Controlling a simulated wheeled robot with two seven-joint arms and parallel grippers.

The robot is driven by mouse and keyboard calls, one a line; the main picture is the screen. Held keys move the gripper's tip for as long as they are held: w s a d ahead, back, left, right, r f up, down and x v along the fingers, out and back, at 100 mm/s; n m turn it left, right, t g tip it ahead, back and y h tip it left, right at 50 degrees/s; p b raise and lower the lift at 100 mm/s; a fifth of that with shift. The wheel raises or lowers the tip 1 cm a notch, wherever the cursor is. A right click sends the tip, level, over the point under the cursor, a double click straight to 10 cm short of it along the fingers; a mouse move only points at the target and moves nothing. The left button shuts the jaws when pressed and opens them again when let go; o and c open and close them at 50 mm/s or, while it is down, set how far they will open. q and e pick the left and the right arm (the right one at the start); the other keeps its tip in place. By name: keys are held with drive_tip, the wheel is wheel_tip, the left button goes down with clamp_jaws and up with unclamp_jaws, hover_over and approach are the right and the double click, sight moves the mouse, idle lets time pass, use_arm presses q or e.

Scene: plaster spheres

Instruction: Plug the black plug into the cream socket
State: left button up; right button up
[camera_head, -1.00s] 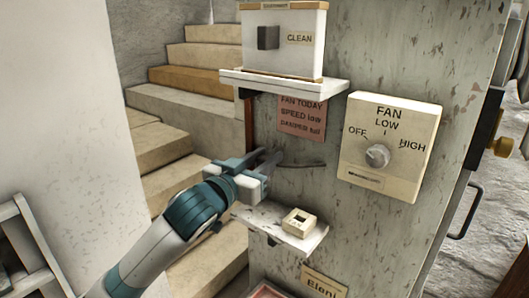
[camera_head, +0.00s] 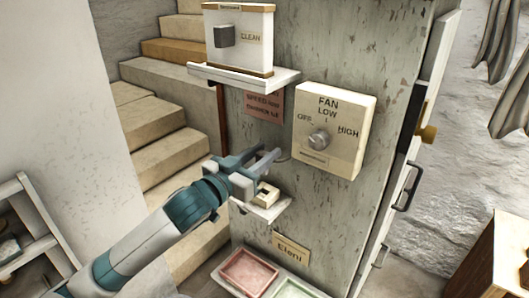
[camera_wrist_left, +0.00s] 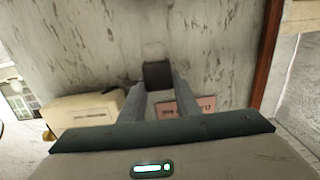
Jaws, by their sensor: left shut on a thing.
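My left gripper (camera_head: 268,161) is in front of the worn grey panel, just above the small lower shelf. In the left wrist view its fingers (camera_wrist_left: 157,90) are shut on the black plug (camera_wrist_left: 157,75), which sits between the fingertips. I cannot make the plug out in the head view. The cream socket (camera_head: 266,195) sits on the small white shelf (camera_head: 268,212), below the fingers and partly covered by my gripper. The plug is apart from it. My right gripper is not in view.
A cream FAN box (camera_head: 335,120) with a round knob is right of the gripper. An upper shelf (camera_head: 245,79) holds a CLEAN box (camera_head: 240,55). A red sign (camera_head: 264,104) hangs between. Pink (camera_head: 248,273) and green trays are below. Stone steps (camera_head: 160,135) stand left.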

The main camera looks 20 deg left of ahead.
use_arm(q)
drive_tip(key=shift+d+r, duration=0.1)
drive_tip(key=shift+d, duration=0.05)
drive_tip(key=shift+f, duration=0.7)
drive_tip(key=shift+f+b, duration=0.55)
drive_tip(key=shift+f, duration=0.1)
drive_tip(key=shift+f+b, duration=0.35)
drive_tip(key=shift+f, duration=0.75)
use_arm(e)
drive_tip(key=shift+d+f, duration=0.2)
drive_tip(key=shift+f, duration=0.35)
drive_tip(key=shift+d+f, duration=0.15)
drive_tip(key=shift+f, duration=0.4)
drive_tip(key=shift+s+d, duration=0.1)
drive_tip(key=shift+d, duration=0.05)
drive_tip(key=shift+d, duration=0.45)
